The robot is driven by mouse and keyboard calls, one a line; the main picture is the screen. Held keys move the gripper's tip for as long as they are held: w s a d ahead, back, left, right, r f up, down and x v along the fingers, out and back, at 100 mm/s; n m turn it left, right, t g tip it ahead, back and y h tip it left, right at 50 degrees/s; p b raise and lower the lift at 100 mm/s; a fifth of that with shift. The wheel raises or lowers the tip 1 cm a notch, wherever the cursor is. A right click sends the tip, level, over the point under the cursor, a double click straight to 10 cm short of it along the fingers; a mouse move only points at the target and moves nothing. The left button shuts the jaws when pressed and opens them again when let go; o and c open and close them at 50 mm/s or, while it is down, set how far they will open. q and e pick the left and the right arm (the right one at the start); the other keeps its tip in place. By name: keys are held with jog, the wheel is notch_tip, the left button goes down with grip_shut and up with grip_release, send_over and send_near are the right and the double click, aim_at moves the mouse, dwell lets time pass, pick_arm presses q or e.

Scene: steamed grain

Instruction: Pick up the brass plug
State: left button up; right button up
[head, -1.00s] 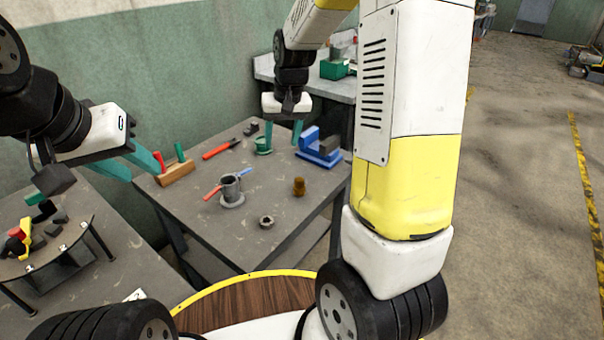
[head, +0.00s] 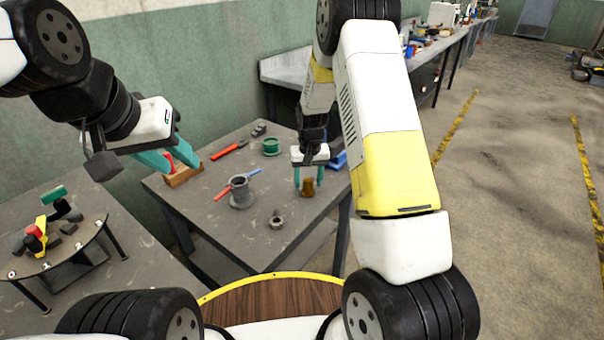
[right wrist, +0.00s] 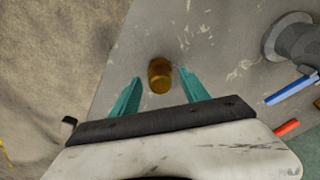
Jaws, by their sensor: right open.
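The brass plug (head: 308,187) is a small brown-gold cylinder standing on the grey table near its right edge. In the right wrist view the brass plug (right wrist: 160,75) lies between and just beyond the fingertips, with a gap on either side. My right gripper (head: 309,190) is open and points down over the plug; its teal fingers also show in the right wrist view (right wrist: 163,76). My left gripper (head: 186,170) has teal fingers by the wooden block at the table's left; whether its fingers touch the block I cannot tell.
A metal nut (head: 276,222) lies in front. A blue block (head: 338,160) is partly hidden behind my right gripper. A green spool (head: 271,147) and red-handled tool (head: 229,150) lie farther back.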

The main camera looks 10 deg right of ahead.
jog(key=shift+w+f, duration=0.2)
jog(key=shift+f, duration=1.2)
grip_shut()
jog(key=shift+r, duration=0.2)
